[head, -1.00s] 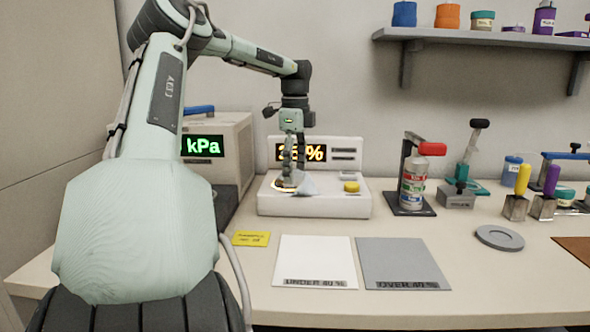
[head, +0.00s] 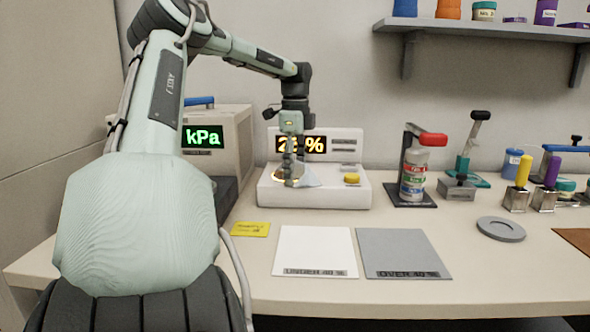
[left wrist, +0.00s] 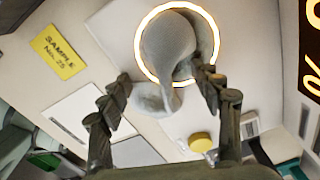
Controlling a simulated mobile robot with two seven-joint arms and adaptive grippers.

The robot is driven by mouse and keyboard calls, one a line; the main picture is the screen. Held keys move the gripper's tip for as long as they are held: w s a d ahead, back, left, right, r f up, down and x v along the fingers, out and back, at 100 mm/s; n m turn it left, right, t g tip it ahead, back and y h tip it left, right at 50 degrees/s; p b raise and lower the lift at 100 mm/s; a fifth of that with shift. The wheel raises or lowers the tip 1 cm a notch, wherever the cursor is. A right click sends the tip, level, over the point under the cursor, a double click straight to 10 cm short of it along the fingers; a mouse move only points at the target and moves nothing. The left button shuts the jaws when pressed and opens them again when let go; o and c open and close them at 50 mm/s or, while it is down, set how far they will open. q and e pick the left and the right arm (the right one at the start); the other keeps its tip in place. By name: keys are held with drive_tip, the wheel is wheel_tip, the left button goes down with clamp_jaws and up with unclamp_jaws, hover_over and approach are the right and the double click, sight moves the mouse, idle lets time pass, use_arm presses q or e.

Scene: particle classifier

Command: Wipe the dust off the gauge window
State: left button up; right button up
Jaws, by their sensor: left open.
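The gauge is a white instrument (head: 330,197) at the back of the bench, with an amber percent display (head: 316,145). A glowing ring (left wrist: 139,60) surrounds its round window in the left wrist view. A limp grey cloth (left wrist: 168,45) lies over much of that window, with one end hanging past the ring; it also shows in the head view (head: 309,176). My left gripper (head: 289,182) points down over the window. In the left wrist view its fingers (left wrist: 163,82) are apart, with the cloth between and beyond them. Dust on the window cannot be made out. My right gripper is not in view.
A yellow button (head: 352,179) is on the instrument's right. A beige kPa box (head: 235,130) stands to its left, and a spray bottle (head: 413,172) on a stand to its right. A yellow note (head: 250,230), white mat (head: 315,250) and grey mat (head: 403,250) lie in front.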

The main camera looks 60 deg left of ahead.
use_arm(q)
drive_tip(key=shift+s+f, duration=0.1)
drive_tip(key=shift+f, duration=0.1)
clamp_jaws()
idle(0.4)
